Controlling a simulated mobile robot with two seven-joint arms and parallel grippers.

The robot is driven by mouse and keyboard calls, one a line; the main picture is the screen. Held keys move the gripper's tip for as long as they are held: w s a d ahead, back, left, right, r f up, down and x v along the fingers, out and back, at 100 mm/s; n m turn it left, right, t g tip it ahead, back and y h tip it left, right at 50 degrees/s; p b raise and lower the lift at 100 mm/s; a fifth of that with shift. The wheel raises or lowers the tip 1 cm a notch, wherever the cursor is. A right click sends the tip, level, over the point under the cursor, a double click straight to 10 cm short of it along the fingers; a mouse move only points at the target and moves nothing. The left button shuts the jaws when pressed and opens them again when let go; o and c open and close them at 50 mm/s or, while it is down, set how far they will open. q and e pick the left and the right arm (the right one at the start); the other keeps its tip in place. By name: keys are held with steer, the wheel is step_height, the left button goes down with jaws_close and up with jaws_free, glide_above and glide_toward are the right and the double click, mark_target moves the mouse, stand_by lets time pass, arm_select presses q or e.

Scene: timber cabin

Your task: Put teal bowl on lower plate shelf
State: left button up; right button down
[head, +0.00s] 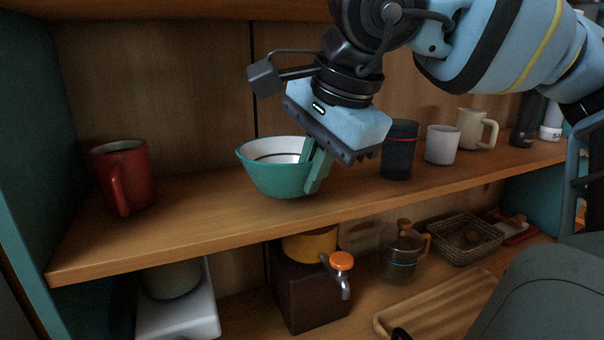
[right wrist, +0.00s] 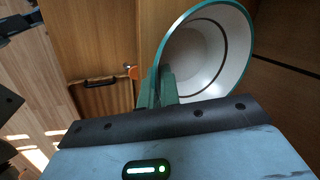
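The teal bowl (head: 275,180), white inside with a dark ring, is upright at the upper shelf (head: 190,212), near its front edge. I cannot tell whether its base touches the board. My right gripper (head: 316,168) comes down from above, its green fingers straddling the bowl's right rim, one inside and one outside. In the right wrist view the fingers (right wrist: 158,88) are close together with the rim of the bowl (right wrist: 205,50) between them. They look shut on it. My left gripper is not in view. No shelf with plates can be made out.
A red mug (head: 125,178) stands left on the upper shelf. A dark cup (head: 398,150), white cup (head: 441,145) and cream mug (head: 472,130) stand right. Below are a brown dispenser (head: 310,295), glass pot (head: 402,255), basket (head: 465,240) and wooden tray (head: 440,308).

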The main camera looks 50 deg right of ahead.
steer(key=shift+w+d+f, duration=0.1)
steer(key=shift+w+f, duration=0.25)
steer(key=shift+w, duration=0.25)
steer(key=shift+w+d+f, duration=0.1)
steer(key=shift+w+f, duration=0.2)
steer(key=shift+w, duration=0.25)
steer(key=shift+s+f, duration=0.1)
steer(key=shift+f, duration=0.15)
steer(key=c, duration=2)
jaws_free()
steer(key=shift+f, duration=0.1)
steer(key=shift+c, duration=0.2)
steer(key=o, duration=0.4)
steer(key=shift+s+r, duration=0.1)
steer(key=shift+r, duration=0.55)
steer(key=v, duration=0.6)
steer(key=shift+s+a+r+p, duration=0.1)
steer(key=shift+s+r+p, duration=0.05)
steer(key=shift+r+p, duration=0.15)
